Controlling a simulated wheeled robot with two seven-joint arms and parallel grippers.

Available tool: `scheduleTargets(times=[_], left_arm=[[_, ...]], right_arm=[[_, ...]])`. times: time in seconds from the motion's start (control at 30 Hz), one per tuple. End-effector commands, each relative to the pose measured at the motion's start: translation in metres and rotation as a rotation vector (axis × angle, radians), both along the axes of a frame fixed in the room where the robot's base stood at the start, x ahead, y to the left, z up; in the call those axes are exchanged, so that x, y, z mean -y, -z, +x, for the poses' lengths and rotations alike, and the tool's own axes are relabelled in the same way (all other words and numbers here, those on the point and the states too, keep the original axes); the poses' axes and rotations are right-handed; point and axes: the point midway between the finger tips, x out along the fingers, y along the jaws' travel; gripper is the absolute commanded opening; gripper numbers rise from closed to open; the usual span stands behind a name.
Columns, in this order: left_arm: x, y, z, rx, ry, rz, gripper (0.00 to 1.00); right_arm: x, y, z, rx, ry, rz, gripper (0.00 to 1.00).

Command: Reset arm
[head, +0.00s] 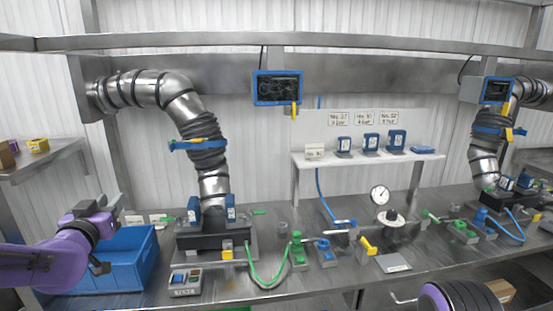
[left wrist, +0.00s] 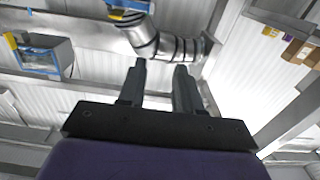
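My left arm (head: 40,265) comes in from the left, bent, with its purple wrist above the blue bin. My left gripper (head: 110,203) points upward there and looks empty. In the left wrist view its two dark fingers (left wrist: 160,68) stand apart with nothing between them. Part of my purple right arm (head: 458,298) shows at the bottom right edge. My right gripper is out of view.
A blue bin (head: 128,258) sits under my left wrist. The steel bench (head: 330,268) carries a green hose (head: 265,282), small fixtures and a round gauge (head: 380,195). A flexible metal duct (head: 188,110) hangs above its left part. A white shelf (head: 365,160) stands behind.

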Motion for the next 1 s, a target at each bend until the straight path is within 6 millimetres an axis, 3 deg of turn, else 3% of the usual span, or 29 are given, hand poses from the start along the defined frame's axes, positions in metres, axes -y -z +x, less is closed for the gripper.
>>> scheduleTargets(times=[0.1, 0.27, 0.47, 0.57, 0.67, 0.77, 0.87, 1.0], left_arm=[[-0.002, 0.003, -0.007, 0.048, -0.044, -0.16, 0.34], [0.004, 0.035, -0.013, 0.027, -0.075, -0.253, 0.34], [0.012, 0.091, -0.022, -0.044, -0.112, -0.328, 0.34], [0.018, 0.13, -0.03, -0.1, -0.136, -0.365, 0.34], [0.025, 0.176, -0.042, -0.169, -0.167, -0.399, 0.34], [0.033, 0.235, -0.063, -0.264, -0.208, -0.431, 0.34], [0.042, 0.308, -0.1, -0.394, -0.264, -0.457, 0.34], [0.056, 0.412, -0.177, -0.613, -0.351, -0.463, 0.34]], right_arm=[[0.0, 0.0, 0.0, 0.0, 0.0, 0.0, 0.43], [0.0, 0.003, 0.0, 0.0, 0.0, 0.0, 0.43], [0.0, 0.009, 0.0, 0.0, 0.0, 0.0, 0.43], [0.0, 0.013, 0.0, 0.0, 0.0, 0.0, 0.43], [0.0, 0.018, 0.0, 0.0, 0.0, 0.0, 0.43], [0.0, 0.025, 0.0, 0.0, 0.0, 0.0, 0.43], [0.0, 0.035, 0.0, 0.0, 0.0, 0.0, 0.43], [0.0, 0.049, 0.0, 0.0, 0.0, 0.0, 0.43]])
